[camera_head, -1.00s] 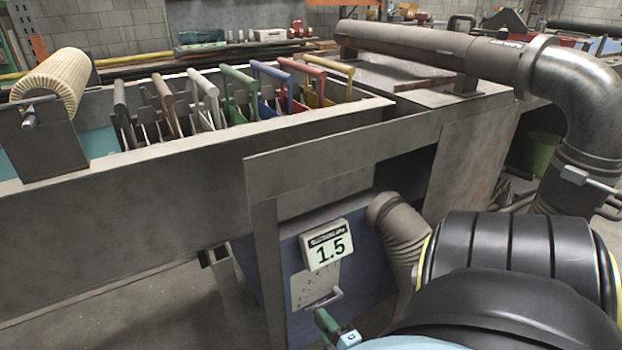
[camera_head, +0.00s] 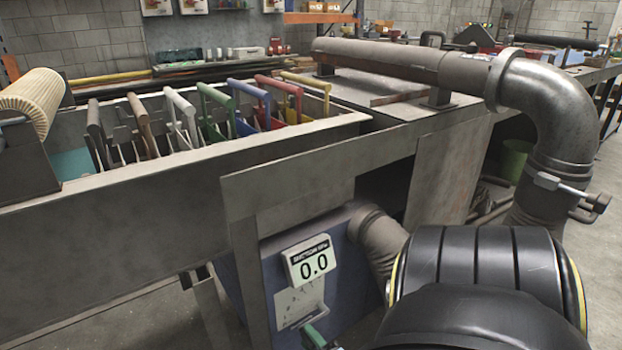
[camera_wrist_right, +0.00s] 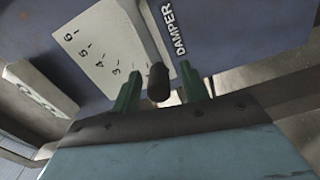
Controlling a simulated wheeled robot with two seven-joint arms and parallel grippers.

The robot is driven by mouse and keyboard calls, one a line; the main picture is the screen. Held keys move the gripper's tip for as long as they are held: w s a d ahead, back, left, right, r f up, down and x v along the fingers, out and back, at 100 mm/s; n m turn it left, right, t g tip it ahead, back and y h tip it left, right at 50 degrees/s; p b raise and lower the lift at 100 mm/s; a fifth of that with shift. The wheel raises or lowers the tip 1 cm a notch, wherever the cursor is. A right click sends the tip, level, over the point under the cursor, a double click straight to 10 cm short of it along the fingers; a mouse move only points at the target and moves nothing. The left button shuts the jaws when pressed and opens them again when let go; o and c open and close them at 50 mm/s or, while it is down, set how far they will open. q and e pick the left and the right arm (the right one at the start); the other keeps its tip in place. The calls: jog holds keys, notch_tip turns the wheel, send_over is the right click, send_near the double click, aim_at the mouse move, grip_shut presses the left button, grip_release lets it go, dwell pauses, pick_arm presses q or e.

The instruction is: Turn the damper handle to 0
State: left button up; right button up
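The damper handle (camera_wrist_right: 158,82), a dark knob on a light lever, sits between the two green fingers of my right gripper (camera_wrist_right: 161,90) in the right wrist view. Gaps show on both sides, so the gripper is open around the knob. In the head view one green fingertip of it (camera_head: 313,338) shows at the bottom, by the light lever (camera_head: 301,322). The numbered scale plate (camera_wrist_right: 88,50) shows marks 3 to 6; lower marks are hidden. The display (camera_head: 312,262) on the blue box reads 0.0. My left gripper is out of view.
The blue box (camera_head: 352,292) stands under a grey metal bench (camera_head: 300,180). A ribbed duct (camera_head: 380,245) leaves the box close to my right arm. A large metal pipe (camera_head: 548,110) bends down at the right. Several coloured handles (camera_head: 205,105) stand in the trough.

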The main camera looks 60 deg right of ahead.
jog(key=shift+s+a, duration=0.2)
jog(key=shift+s, duration=0.15)
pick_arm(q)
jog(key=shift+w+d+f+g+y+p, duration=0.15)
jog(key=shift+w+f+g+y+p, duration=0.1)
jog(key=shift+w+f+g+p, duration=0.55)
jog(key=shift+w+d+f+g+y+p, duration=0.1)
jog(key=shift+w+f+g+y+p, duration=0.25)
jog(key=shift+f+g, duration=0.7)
pick_arm(e)
jog(key=v, duration=1.2)
jog(key=shift+s, duration=0.25)
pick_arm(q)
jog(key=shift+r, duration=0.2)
pick_arm(e)
jog(key=shift+a, duration=0.1)
